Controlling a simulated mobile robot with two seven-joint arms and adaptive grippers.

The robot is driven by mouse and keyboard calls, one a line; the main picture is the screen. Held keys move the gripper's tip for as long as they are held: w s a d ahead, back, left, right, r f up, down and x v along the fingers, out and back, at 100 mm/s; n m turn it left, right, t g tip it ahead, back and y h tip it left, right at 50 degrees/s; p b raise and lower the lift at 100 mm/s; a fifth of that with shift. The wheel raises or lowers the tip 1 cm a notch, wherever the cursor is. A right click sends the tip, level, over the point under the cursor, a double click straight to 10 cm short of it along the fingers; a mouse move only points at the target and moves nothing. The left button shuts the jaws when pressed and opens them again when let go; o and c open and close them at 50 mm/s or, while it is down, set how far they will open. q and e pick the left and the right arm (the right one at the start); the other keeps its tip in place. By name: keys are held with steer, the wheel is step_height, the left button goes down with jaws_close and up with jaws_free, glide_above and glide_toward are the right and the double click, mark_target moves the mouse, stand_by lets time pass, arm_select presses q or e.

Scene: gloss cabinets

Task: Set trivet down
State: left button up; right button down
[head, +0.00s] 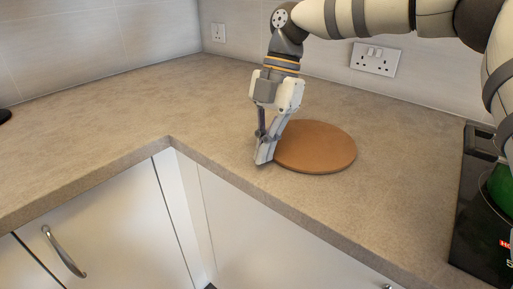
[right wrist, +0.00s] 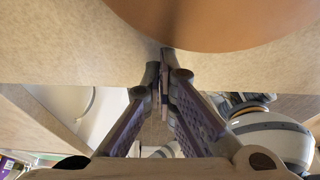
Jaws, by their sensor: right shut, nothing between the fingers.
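The trivet (head: 318,147) is a round, flat, brown disc lying flat on the countertop near its front edge. My right gripper (head: 262,158) points down at the trivet's left edge, with its fingers shut and nothing between them. In the right wrist view the trivet (right wrist: 215,20) fills the top, just beyond the closed fingertips (right wrist: 164,60). I cannot tell whether the fingertips touch the trivet's rim. My left gripper is in neither view.
A black hob (head: 482,215) with a green item (head: 501,188) is at the right. Wall sockets (head: 375,58) are behind. Cabinet doors (head: 110,235) lie below the front edge.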

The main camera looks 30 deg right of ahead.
stand_by(0.3)
steer(key=shift+w+d, duration=0.3)
steer(key=shift+d, duration=0.3)
steer(key=shift+w+d, duration=0.3)
steer(key=shift+d, duration=0.3)
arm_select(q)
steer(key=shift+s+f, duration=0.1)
arm_select(e)
steer(key=shift+a, duration=0.15)
